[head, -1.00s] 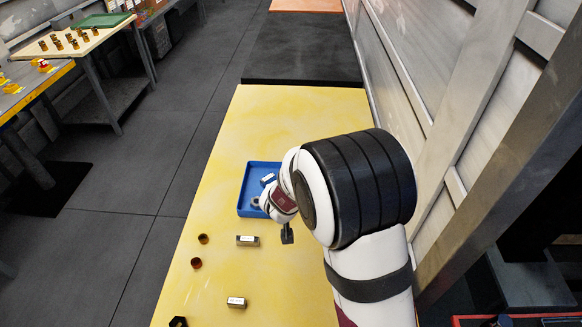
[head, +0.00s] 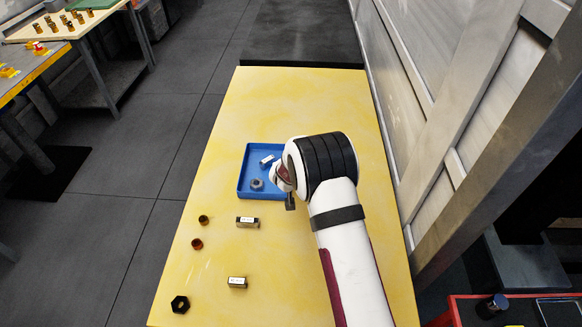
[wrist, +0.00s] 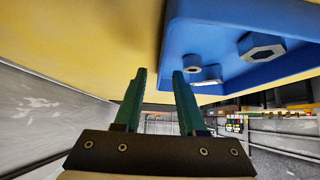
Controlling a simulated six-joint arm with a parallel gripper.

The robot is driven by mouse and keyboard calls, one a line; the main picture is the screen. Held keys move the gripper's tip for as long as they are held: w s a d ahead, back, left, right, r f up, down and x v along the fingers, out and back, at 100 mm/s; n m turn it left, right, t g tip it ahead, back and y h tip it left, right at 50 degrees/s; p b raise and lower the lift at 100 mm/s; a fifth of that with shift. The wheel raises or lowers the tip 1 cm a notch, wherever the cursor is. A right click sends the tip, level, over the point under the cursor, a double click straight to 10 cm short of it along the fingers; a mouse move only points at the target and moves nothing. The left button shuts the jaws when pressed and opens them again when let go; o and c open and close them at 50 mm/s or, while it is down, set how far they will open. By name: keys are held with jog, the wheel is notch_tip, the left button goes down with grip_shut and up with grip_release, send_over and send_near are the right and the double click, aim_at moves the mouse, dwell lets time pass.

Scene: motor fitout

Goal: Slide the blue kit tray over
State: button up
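The blue kit tray (head: 241,180) lies flat on the yellow table, left of my arm in the head view. It holds a grey hex nut (head: 257,184) and a small pale block (head: 267,161); my arm hides its right side. In the wrist view the tray (wrist: 190,30) fills the upper right, with the hex nut (wrist: 262,46) and a round metal piece (wrist: 207,72) in it. My gripper (wrist: 159,72) is open, its two green fingers apart. The right fingertip overlaps the tray's corner in view; I cannot tell whether it touches.
On the yellow table (head: 300,100), two metal blocks (head: 248,222) (head: 237,282), two brown rings (head: 203,219) (head: 196,244) and a black hex nut (head: 180,304) lie nearer than the tray. The table beyond the tray is clear. A wall (head: 440,130) stands on the right.

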jog(key=shift+x, duration=1.3)
grip_shut()
dwell(0.5)
